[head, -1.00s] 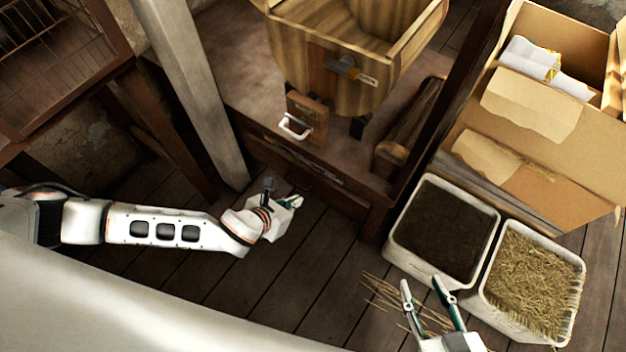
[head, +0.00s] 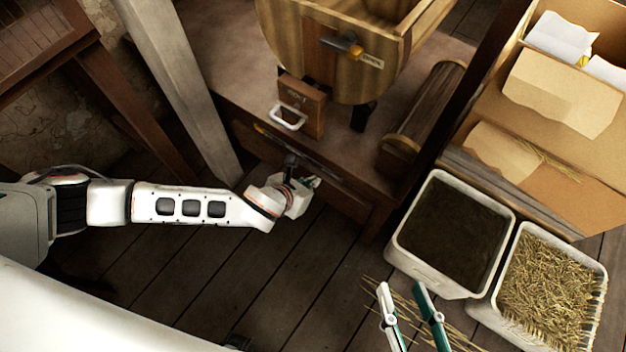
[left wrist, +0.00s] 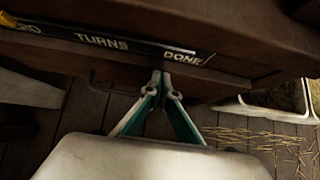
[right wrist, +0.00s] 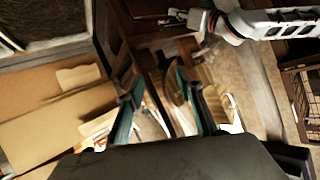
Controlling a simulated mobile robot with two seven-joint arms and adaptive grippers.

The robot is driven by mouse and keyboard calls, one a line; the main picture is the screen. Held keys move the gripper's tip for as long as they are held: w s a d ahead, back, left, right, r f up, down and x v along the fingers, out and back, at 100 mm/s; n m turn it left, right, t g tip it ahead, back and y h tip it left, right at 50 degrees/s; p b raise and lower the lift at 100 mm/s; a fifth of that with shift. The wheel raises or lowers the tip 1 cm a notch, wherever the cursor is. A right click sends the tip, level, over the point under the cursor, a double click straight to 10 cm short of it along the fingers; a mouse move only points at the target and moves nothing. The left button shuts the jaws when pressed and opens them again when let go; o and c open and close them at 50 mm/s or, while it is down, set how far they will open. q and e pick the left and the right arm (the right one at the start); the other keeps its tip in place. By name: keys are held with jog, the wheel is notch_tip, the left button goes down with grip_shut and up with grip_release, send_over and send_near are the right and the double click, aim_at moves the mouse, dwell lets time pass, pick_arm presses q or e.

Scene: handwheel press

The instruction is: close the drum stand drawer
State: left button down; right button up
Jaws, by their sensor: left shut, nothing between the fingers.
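The drum stand (head: 215,65) is a dark wooden stand carrying a wooden drum (head: 340,60). Its drawer (head: 345,200) is in the front below a strip with lettering; the drawer front also shows in the left wrist view (left wrist: 110,84). I cannot tell how far out it stands. My left gripper (head: 314,183) is shut and empty, its fingertips at the drawer front. In the left wrist view the fingertips (left wrist: 161,78) overlap the front, just below the strip; contact is unclear. My right gripper (head: 401,288) is open and empty, over the floor, away from the drawer.
A bin of dark soil (head: 408,255) and a bin of straw (head: 485,310) stand on the floor at the right. A cardboard box (head: 530,130) is behind them. A pale post (head: 180,90) rises left of the stand. Loose straw lies near my right gripper.

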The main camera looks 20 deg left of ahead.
pick_arm(q)
jog(key=shift+w+d+r+p, duration=0.15)
jog(key=shift+w+r+p, duration=0.1)
jog(key=shift+w, duration=0.25)
jog(key=shift+w+d+r+p, duration=0.15)
jog(key=shift+w+p, duration=0.1)
jog(key=shift+w, duration=0.2)
jog(key=shift+w+d+f, duration=0.1)
jog(key=shift+w, duration=0.1)
jog(key=shift+f, duration=0.2)
pick_arm(e)
jog(key=shift+w+d+r+n+h, duration=0.1)
jog(key=shift+w+d+n+h, duration=0.05)
jog(key=shift+d+n, duration=0.3)
jog(key=shift+w+d+r+n+h, duration=0.15)
jog(key=shift+d+n, duration=0.1)
jog(key=shift+d, duration=0.25)
